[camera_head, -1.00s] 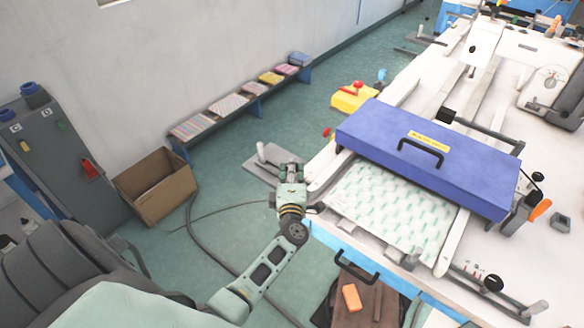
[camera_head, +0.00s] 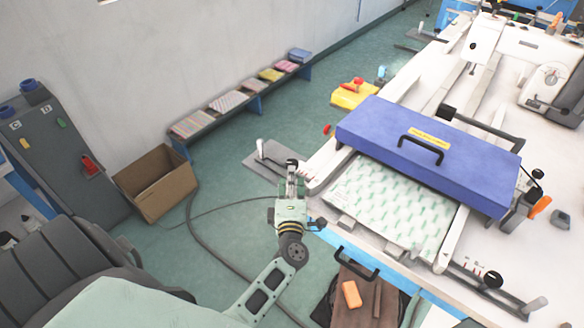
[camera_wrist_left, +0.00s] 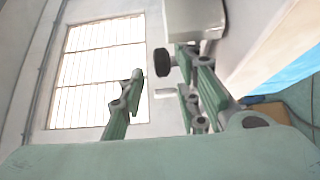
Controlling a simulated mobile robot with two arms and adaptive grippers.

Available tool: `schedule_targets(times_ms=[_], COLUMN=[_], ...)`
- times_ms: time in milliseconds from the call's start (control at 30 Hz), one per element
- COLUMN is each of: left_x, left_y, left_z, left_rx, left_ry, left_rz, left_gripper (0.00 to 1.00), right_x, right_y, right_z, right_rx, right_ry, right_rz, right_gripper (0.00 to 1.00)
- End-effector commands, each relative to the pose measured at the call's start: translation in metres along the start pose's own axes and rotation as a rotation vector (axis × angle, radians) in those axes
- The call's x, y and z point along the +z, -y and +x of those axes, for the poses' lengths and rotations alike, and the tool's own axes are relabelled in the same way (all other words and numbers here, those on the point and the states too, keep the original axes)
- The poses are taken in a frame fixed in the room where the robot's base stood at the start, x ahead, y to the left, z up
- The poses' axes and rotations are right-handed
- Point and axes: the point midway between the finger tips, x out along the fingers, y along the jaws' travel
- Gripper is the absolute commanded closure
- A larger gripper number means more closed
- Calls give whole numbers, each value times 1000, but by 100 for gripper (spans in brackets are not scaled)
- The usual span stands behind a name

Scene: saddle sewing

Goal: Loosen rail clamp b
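My left gripper (camera_head: 292,178) is beside the front left end of the white machine table (camera_head: 500,150), its fingers pointing away from my body. In the left wrist view the gripper (camera_wrist_left: 165,95) is open, its two green fingers apart. A black round knob (camera_wrist_left: 161,62) under a pale metal part (camera_wrist_left: 195,15) shows beyond and between the fingers, nearer the right one. I see no gap closed on it. No label marks which clamp is b. Another black knob (camera_head: 493,282) sits on the rail at the table's front right. My right gripper is not in view.
A blue cover box with a black handle (camera_head: 430,150) lies across the table above a patterned sheet (camera_head: 395,205). A cardboard box (camera_head: 157,185) stands on the floor at the left. A cable (camera_head: 205,240) runs across the floor. A low bench (camera_head: 255,105) stands along the wall.

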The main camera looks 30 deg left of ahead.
Motion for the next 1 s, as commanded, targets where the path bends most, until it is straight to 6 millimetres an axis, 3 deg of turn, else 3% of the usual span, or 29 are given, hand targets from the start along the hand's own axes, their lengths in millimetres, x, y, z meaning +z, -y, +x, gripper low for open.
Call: schedule_targets(times_ms=[100, 300, 767, 1000], left_x=[0, 0, 1, 19], left_y=[1, 0, -1, -11], left_z=[-26, -50, -56, -58], left_rx=[-2, 0, 3, 14], left_ry=[-1, -1, 4, 99], left_rz=[-1, 0, 2, 53], left_gripper=[70, 70, 70, 70], right_x=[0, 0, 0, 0], right_y=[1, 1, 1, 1], right_z=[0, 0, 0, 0], right_rx=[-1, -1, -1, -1], right_ry=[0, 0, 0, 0], right_rz=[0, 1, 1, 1], right_gripper=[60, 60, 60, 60])
